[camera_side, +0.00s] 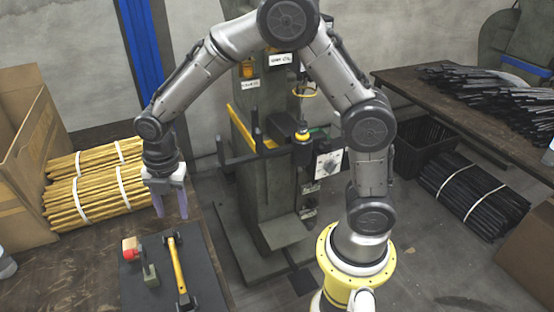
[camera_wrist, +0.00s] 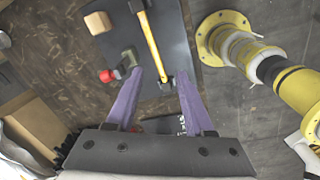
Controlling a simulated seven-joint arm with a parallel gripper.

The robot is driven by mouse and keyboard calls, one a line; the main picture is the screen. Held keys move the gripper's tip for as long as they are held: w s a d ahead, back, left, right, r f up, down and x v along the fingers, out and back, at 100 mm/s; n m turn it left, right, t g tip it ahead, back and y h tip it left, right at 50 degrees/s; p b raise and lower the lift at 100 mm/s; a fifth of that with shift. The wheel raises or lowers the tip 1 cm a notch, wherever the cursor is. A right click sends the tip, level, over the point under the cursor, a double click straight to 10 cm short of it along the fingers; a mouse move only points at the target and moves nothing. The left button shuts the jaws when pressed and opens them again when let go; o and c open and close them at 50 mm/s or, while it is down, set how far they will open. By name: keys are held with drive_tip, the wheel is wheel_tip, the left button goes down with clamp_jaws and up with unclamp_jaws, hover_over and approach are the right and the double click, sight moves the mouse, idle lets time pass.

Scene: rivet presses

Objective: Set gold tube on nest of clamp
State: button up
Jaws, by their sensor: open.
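A gold tube with black ends (camera_side: 179,268) lies on a dark mat (camera_side: 210,290) at the table's right side. It also shows in the wrist view (camera_wrist: 150,37). A small grey-green fixture with a red end (camera_side: 150,275), which looks like the clamp, stands left of the tube on the same mat. In the wrist view the fixture (camera_wrist: 127,62) is beside the left finger. I cannot make out its nest clearly. My gripper (camera_side: 172,212) is open and empty, above the tube's far end. In the wrist view the tube's lower end shows between the fingertips (camera_wrist: 162,74).
Tied bundles of gold rods (camera_side: 95,190) lie at the left, beside a cardboard box (camera_side: 28,165). A green-grey press (camera_side: 262,190) stands behind. A wooden block (camera_wrist: 97,22) sits near the mat's corner. Black rods (camera_side: 490,90) fill the right table.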

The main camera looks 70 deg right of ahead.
drive_tip(key=s+d+r+m+t, duration=0.2)
drive_tip(key=s+d+r+m, duration=0.4)
drive_tip(key=s+r+m, duration=0.6)
drive_tip(key=s+d+r+m+t, duration=0.2)
drive_tip(key=s+m, duration=0.8)
drive_tip(key=s, duration=0.1)
drive_tip(key=shift+s+d+r+t, duration=0.2)
drive_tip(key=shift+s+d+t, duration=0.1)
drive_tip(key=shift+s+d, duration=0.1)
